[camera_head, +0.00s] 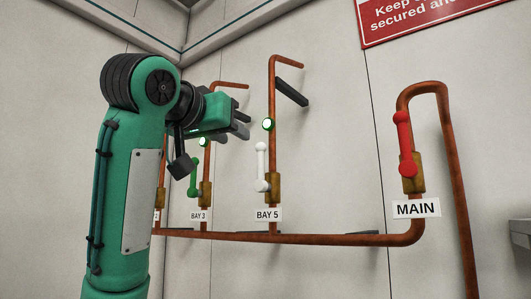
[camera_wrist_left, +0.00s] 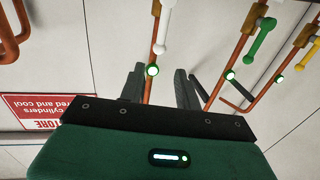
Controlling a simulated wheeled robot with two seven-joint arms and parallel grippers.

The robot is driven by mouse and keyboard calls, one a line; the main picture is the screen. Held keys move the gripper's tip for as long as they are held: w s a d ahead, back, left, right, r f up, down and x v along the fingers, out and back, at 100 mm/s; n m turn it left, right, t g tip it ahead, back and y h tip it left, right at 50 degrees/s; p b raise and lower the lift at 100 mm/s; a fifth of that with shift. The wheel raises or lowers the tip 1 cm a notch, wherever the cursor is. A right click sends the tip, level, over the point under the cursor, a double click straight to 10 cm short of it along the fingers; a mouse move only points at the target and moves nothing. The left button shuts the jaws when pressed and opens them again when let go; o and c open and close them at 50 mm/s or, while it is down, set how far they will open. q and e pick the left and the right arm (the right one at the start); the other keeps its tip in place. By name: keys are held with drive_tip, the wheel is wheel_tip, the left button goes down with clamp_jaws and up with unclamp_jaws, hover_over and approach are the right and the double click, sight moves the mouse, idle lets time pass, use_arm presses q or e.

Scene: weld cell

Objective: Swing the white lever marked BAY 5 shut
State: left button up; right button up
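The white lever (camera_head: 262,165) stands upright along the copper pipe, on a brass valve body (camera_head: 273,188) above the BAY 5 label (camera_head: 267,215). My left gripper (camera_head: 241,127) is left of and above the lever in the head view, apart from it. In the left wrist view, which is turned upside down, the gripper's two dark fingers (camera_wrist_left: 160,88) are spread with nothing held between them. The white lever (camera_wrist_left: 163,30) shows beyond them at the top, beside its pipe. My right gripper is in neither view.
A round green-lit indicator (camera_head: 267,124) is on the BAY 5 pipe above the lever. A green lever (camera_head: 194,178) stands at BAY 3 to the left, partly behind my arm. A red lever (camera_head: 404,144) is at MAIN to the right. Clear wall lies between BAY 5 and MAIN.

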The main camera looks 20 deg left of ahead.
sight(259, 146)
use_arm(q)
drive_tip(key=w+p, duration=0.2)
drive_tip(key=w, duration=0.2)
drive_tip(key=w+d+p, duration=0.1)
drive_tip(key=w+p, duration=0.2)
drive_tip(key=w+r+p, duration=0.1)
drive_tip(key=w+p, duration=0.1)
drive_tip(key=w, duration=0.2)
drive_tip(key=shift+w+d, duration=0.35)
drive_tip(key=shift+d, duration=0.05)
drive_tip(key=shift+w+d+f+p, duration=0.1)
drive_tip(key=shift+w+f+p, duration=0.1)
drive_tip(key=shift+w+p, duration=0.5)
drive_tip(key=shift+w, duration=0.1)
clamp_jaws()
